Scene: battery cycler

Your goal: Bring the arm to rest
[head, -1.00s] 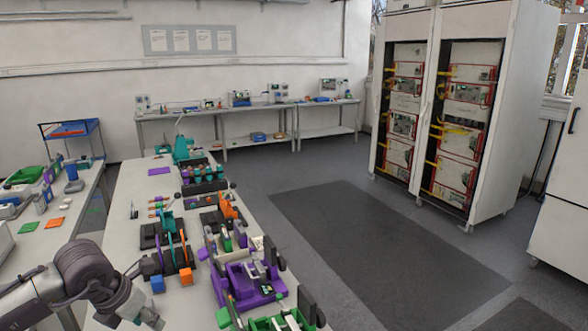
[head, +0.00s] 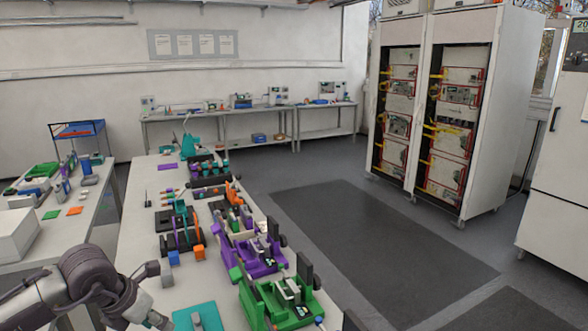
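My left arm (head: 95,280) comes in from the lower left beside the long bench. Its wrist end (head: 148,312) is at the bottom edge of the head view, near the bench's left side. I cannot make out the fingers there, so whether the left gripper is open or holds anything is unclear. My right gripper is not seen.
The long bench (head: 135,215) carries a purple fixture (head: 262,262), a green fixture (head: 285,312), a teal plate (head: 200,315) and an orange block (head: 198,252). A side bench (head: 85,232) stands left. Open cabinets (head: 480,120) stand right, beyond dark floor mats (head: 370,235).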

